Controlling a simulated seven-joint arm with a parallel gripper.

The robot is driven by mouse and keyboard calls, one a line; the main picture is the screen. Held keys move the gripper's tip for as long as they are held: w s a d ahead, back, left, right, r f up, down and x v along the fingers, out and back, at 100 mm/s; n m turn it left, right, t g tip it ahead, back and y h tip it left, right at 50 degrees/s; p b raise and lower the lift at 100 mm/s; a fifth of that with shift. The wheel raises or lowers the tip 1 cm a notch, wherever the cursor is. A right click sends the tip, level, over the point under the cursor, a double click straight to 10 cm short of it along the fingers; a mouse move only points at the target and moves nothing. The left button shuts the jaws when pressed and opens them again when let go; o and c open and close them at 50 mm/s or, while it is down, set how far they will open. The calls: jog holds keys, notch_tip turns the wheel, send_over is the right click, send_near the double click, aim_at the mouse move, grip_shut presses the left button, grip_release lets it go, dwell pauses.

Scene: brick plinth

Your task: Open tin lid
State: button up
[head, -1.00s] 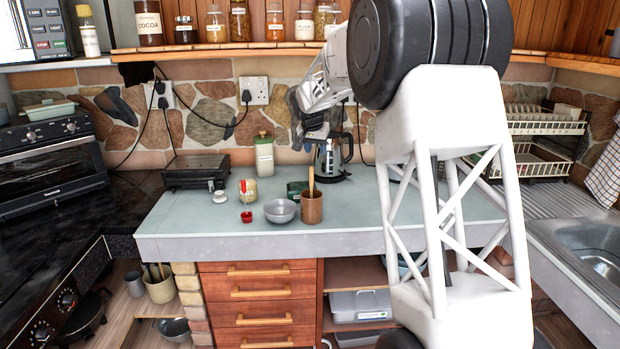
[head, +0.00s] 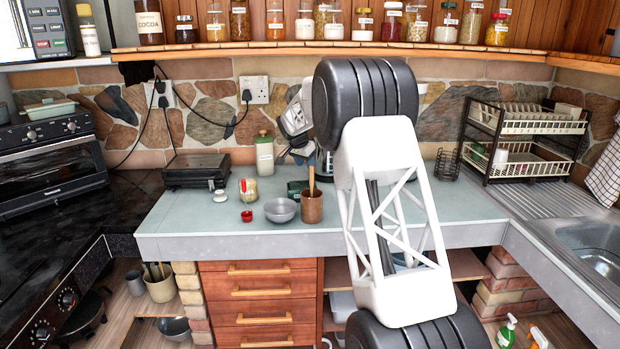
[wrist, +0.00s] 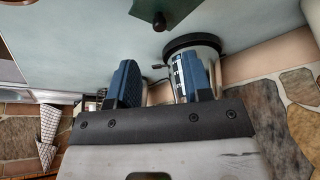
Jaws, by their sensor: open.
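The dark green tin (head: 295,187) stands on the counter behind the wooden utensil cup, which partly hides it. In the wrist view the green tin (wrist: 178,8) is cut off by the top edge, and a dark round knob (wrist: 160,21) shows at its near side. My gripper (head: 294,156) is above and behind the tin, pointing down at the counter. In the wrist view its two blue fingers (wrist: 160,68) are apart with nothing between them. The tin lies beyond the fingertips, not touching them.
A kettle (wrist: 196,54) stands right by the fingers in the wrist view. The counter's front left (head: 190,215) is clear.

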aim_at(303, 182)
jog(key=shift+f, duration=0.15)
jog(key=shift+x, duration=3.75)
jog(key=shift+c, duration=0.4)
grip_shut()
